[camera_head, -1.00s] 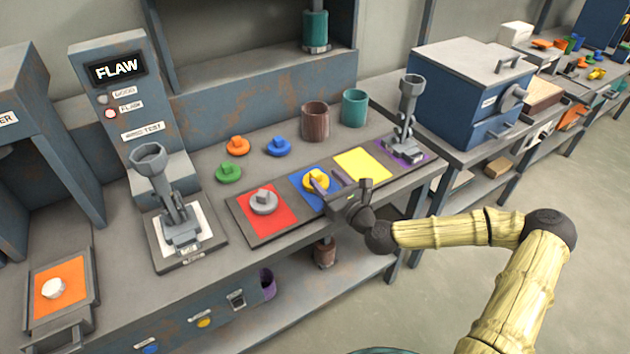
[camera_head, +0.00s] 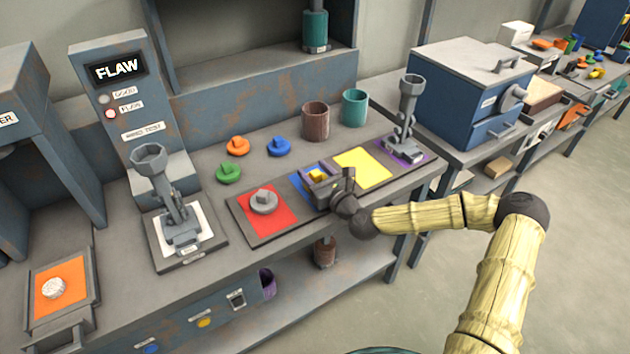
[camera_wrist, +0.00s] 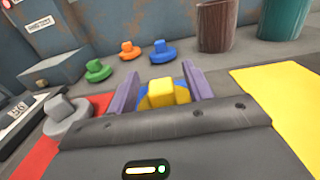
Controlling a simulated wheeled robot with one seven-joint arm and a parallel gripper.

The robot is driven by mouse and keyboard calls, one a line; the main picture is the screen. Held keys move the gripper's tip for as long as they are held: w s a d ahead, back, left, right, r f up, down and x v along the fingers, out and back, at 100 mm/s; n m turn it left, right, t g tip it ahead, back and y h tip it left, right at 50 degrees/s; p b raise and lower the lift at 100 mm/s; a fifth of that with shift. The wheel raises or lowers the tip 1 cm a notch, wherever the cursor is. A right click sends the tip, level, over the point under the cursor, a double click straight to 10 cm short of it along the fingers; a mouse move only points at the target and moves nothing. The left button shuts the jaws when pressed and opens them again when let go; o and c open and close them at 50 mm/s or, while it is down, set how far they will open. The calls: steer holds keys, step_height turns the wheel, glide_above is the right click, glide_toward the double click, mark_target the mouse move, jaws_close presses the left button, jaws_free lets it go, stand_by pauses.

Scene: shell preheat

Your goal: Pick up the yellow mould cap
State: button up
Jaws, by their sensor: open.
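The yellow mould cap (camera_head: 318,175) sits on the blue square (camera_head: 297,183) of the tray, partly hidden by my gripper in the head view. In the wrist view the cap (camera_wrist: 162,94) shows its blocky knob and part of its round base. My gripper (camera_head: 317,172) is open at the cap. Its two purple fingers (camera_wrist: 160,86) stand to the left and right of the knob, with a gap visible on each side. The lower front of the cap is hidden behind the gripper body in the wrist view.
A grey cap (camera_head: 264,202) sits on the red square left of the gripper. The yellow square (camera_head: 362,167) to the right is bare. Green (camera_head: 229,172), orange (camera_head: 238,146) and blue (camera_head: 279,146) caps stand behind, with brown (camera_head: 315,121) and teal (camera_head: 355,108) cups.

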mark_target(315, 172)
steer(key=shift+c, duration=0.4)
steer(key=c, duration=1)
step_height(315, 172, up, 10)
steer(key=shift+p, duration=0.55)
